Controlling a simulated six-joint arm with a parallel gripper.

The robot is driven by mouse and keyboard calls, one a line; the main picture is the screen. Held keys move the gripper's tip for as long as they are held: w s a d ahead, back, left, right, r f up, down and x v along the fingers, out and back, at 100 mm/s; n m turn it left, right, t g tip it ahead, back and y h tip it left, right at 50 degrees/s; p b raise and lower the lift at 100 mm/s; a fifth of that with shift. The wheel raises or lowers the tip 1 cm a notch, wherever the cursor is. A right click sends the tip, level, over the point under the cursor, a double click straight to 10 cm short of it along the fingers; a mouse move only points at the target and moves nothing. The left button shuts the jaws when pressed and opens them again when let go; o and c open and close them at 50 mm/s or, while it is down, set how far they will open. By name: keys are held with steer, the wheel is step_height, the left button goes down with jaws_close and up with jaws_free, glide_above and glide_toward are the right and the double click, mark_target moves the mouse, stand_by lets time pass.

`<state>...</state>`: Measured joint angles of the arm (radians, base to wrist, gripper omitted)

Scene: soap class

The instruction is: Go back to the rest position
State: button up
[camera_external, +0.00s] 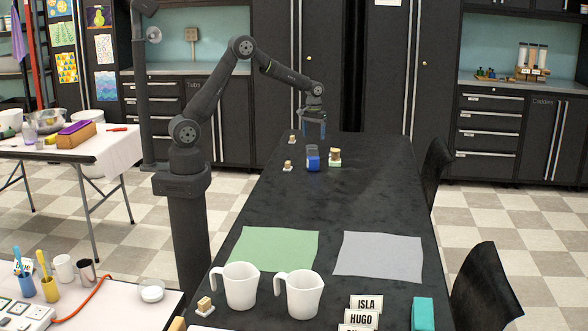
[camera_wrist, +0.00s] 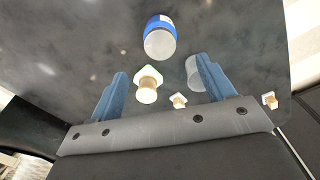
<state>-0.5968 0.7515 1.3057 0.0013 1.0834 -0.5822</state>
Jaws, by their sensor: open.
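My gripper (camera_external: 314,128) is above the far end of the black table (camera_external: 330,205), pointing down. In the wrist view its two blue fingers (camera_wrist: 162,72) are spread wide with nothing held between them. My arm reaches out from its column at the left of the table, bent at the elbow. Below and nearer the camera than the gripper stand a blue container (camera_external: 313,163), also in the wrist view (camera_wrist: 161,24), and a tan piece on a pale green and white base (camera_external: 334,157). A clear cup (camera_wrist: 192,72) is partly hidden by one finger in the wrist view.
Two small tan pieces on white bases stand near the table's left edge, one nearer (camera_external: 288,166) and one farther (camera_external: 292,139). A green mat (camera_external: 275,248), a grey mat (camera_external: 378,256), two white jugs (camera_external: 240,286) and name cards (camera_external: 365,303) occupy the near end. The table's middle is clear.

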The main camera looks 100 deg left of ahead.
mark_target(313, 151)
steer(key=shift+f, duration=0.1)
step_height(313, 151, down, 12)
steer(key=shift+r, duration=2)
steer(key=shift+f, duration=0.1)
